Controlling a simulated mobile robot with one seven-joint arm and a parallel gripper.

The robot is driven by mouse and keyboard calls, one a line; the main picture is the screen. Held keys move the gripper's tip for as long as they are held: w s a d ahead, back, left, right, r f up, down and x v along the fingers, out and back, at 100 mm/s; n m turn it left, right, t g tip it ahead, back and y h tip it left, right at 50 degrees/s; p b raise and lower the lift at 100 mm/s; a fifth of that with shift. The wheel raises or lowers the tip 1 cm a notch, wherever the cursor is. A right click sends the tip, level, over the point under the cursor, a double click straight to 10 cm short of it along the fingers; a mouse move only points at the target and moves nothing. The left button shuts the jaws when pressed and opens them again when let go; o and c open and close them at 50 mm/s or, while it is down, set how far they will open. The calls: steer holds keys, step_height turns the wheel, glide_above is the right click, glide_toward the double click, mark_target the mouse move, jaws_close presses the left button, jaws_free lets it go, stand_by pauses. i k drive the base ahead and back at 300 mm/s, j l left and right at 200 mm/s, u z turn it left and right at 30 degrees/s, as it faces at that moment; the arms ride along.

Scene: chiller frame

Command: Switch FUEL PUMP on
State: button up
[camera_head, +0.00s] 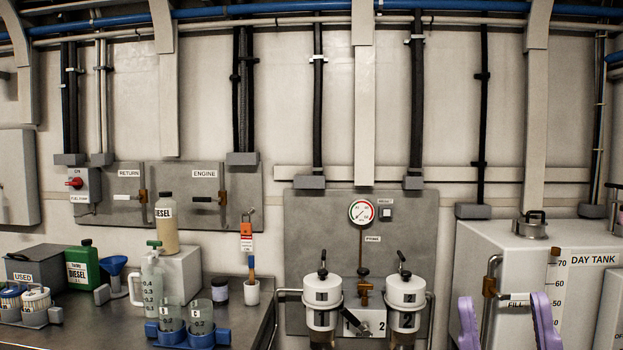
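The FUEL PUMP switch is a small grey box (92,190) on the wall panel at the far left. It has a red knob (75,183), with the word ON above it and a FUEL PUMP label below. The red handle looks roughly horizontal, pointing left; its exact setting is too small to tell. My gripper (503,298) shows as two lavender fingers at the bottom right, in front of the day tank. The fingers are wide apart with nothing held between them. It is far to the right of the switch and lower.
RETURN (141,197) and ENGINE (222,199) valve levers are right of the switch. A bench (105,325) below holds a DIESEL bottle (166,225), green can (83,265), funnel and jugs. Twin filters (322,300) and a gauge (361,211) stand between gripper and bench.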

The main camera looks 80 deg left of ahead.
mark_target(77, 183)
steer(key=u, duration=3.85)
steer(key=i+j, duration=1.6)
